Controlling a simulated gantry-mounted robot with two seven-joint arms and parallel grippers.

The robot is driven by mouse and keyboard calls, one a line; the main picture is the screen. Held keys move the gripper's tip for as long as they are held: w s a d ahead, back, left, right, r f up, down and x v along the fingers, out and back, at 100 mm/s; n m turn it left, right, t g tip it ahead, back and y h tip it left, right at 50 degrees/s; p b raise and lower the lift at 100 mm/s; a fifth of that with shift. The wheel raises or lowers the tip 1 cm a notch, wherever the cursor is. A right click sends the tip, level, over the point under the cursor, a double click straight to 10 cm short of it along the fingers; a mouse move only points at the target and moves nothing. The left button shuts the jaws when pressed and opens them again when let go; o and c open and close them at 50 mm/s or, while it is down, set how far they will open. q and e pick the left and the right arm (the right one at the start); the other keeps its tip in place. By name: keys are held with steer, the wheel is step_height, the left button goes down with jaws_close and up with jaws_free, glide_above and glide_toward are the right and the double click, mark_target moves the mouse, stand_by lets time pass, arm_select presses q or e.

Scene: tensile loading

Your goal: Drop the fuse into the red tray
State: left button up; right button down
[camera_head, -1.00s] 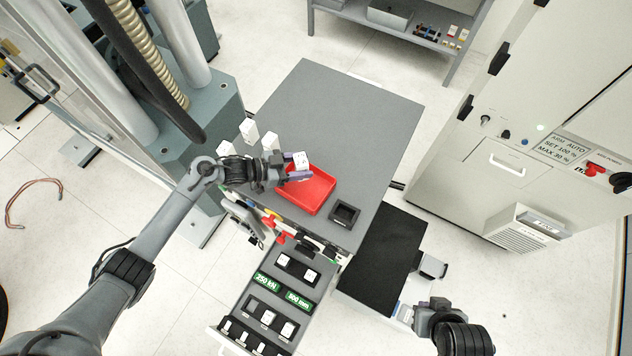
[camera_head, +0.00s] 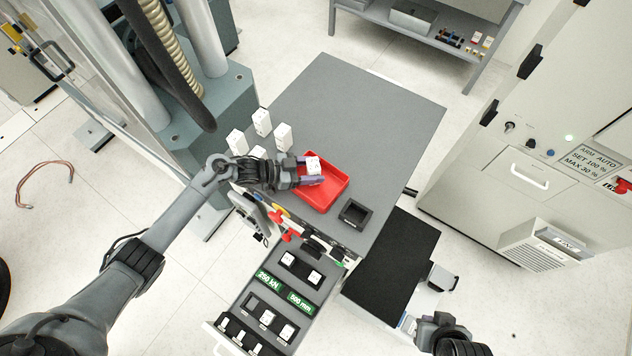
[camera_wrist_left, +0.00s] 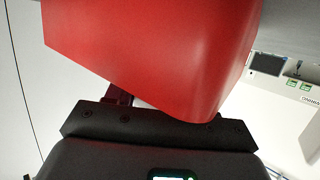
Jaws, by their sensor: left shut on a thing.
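The fuse (camera_head: 313,164) is a small white block with dark marks, held at the tips of my left gripper (camera_head: 312,174). The gripper is shut on it over the back left part of the red tray (camera_head: 324,197). In the wrist view the tray (camera_wrist_left: 150,45) fills the upper middle, close to the dark gripper body, and hides most of the fingers. I cannot tell whether the fuse touches the tray. My right gripper (camera_head: 445,330) is at the bottom right of the head view, away from the tray; its fingers are unclear.
The tray sits on a grey tabletop (camera_head: 365,115), clear towards the back. Several white blocks (camera_head: 262,122) stand left of the tray beside the left wrist. A small black holder (camera_head: 355,212) is right of the tray.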

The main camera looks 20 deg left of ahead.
mark_target(313, 164)
arm_select(q)
steer(key=o, duration=1.2)
steer(key=shift+r, duration=0.15)
steer(key=shift+r, duration=0.25)
steer(key=r, duration=0.3)
steer(key=shift+s+d+r+b, duration=0.1)
steer(key=shift+d+r+b, duration=0.1)
steer(key=shift+r+b, duration=0.15)
steer(key=s+d+r+b, duration=0.1)
steer(key=s+d+r, duration=0.1)
steer(key=d+r, duration=0.4)
steer(key=d, duration=0.5)
steer(key=shift+s+r+b, duration=0.3)
steer(key=shift+s+b, duration=0.05)
steer(key=shift+s, duration=0.05)
steer(key=shift+f, duration=0.1)
